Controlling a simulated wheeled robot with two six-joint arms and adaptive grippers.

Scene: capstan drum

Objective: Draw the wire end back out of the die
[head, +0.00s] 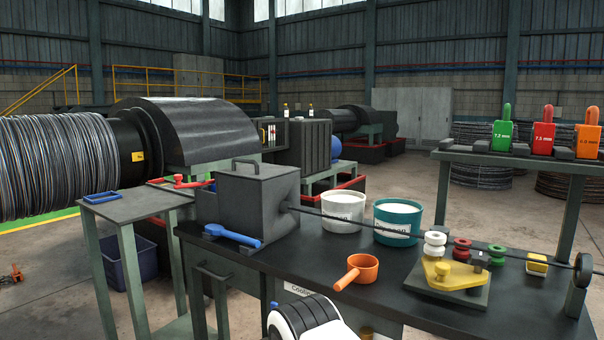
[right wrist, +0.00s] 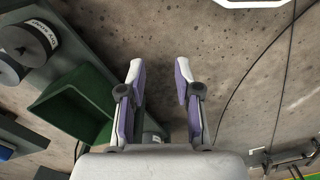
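The wire (head: 375,221) is a thin dark rod. It runs from the right face of the grey box with a handle (head: 258,200), past the rollers on the bench, to a dark ring on a stand (head: 583,270) at the right. The die itself and the wire end are not clearly visible. My right gripper (right wrist: 160,72) shows in the right wrist view, its two fingers apart with only floor between them. It is away from the wire. My left gripper is in neither view.
The dark bench (head: 330,262) holds a yellow roller fixture (head: 450,275), an orange scoop (head: 357,270), a blue-handled tool (head: 232,236) and two buckets (head: 398,220). A rack (head: 520,160) with coloured tagged dies stands behind. The right wrist view shows a green bin (right wrist: 75,105).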

